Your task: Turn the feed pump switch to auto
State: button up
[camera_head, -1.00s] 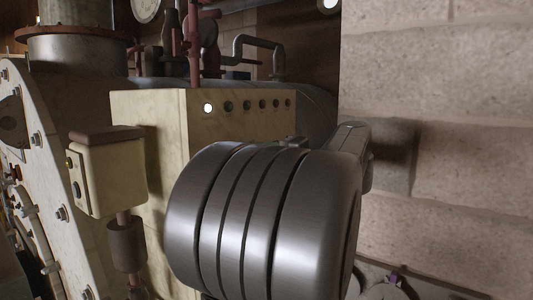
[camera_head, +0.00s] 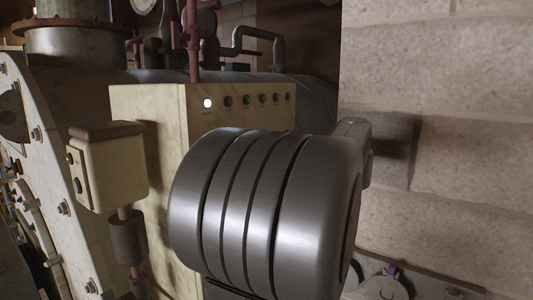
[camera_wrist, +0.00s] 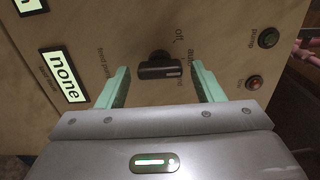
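The feed pump switch (camera_wrist: 160,68) is a black knob on the cream panel in the wrist view. Its bar carries a white mark at its right end, which points right in the picture. Lettering beside it reads "feed pump", "off" and "auto", turned sideways and partly hidden. I cannot tell for sure which setting it points to. My gripper (camera_wrist: 161,74) is open, with one green finger on each side of the knob and a visible gap on both sides. In the head view, my gripper and the switch are hidden.
A "none" display (camera_wrist: 64,77) is left of the switch; a green button (camera_wrist: 268,38) and a red button (camera_wrist: 254,83) are to its right. In the head view, the cream cabinet (camera_head: 150,115) has one lit lamp (camera_head: 208,103). A block wall (camera_head: 450,120) stands at right.

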jog(key=shift+d, duration=0.1)
jog(key=b+v, duration=0.3)
jog(key=v, duration=1)
jog(key=shift+s+d, duration=0.25)
jog(key=shift+s, duration=0.05)
dwell(1.8)
